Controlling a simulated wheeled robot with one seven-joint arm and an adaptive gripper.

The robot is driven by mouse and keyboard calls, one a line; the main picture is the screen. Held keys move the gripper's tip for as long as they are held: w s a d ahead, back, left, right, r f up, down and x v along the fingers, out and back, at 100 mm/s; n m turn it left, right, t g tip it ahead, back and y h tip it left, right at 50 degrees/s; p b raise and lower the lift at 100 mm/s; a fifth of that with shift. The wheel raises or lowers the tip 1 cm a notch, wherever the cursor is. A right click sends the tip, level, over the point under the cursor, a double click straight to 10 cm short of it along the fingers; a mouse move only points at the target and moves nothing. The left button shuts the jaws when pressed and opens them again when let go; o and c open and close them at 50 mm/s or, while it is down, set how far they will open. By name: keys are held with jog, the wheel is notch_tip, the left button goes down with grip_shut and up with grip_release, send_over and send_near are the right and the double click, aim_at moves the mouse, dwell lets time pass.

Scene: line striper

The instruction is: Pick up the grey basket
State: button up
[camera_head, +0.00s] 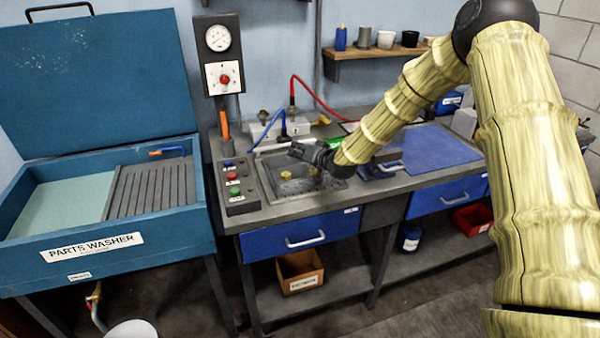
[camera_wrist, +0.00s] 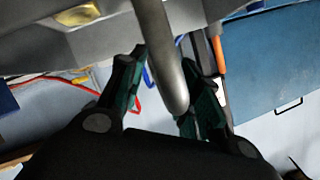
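The grey basket (camera_head: 300,187) sits at the front of the bench, right of the button box, with a few brass-coloured parts in it. Its edges blend with the grey bench, so its outline is hard to tell. My gripper (camera_head: 312,153) is just above it, with the fingers small and dark in the head view. In the wrist view, a smooth grey bar (camera_wrist: 165,60), seemingly the basket's handle, runs down between the two fingers of my gripper (camera_wrist: 162,72). A gap shows between the left finger and the bar. Contact at the right finger cannot be told.
A button box (camera_head: 235,185) stands left of the basket, and a blue parts washer (camera_head: 110,240) is farther left. A blue mat (camera_head: 440,147) lies to the right. Red and blue hoses (camera_head: 312,97) rise behind. A shelf (camera_head: 375,52) with cups hangs on the wall.

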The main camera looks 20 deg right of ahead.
grip_shut()
jog(key=shift+r, duration=0.15)
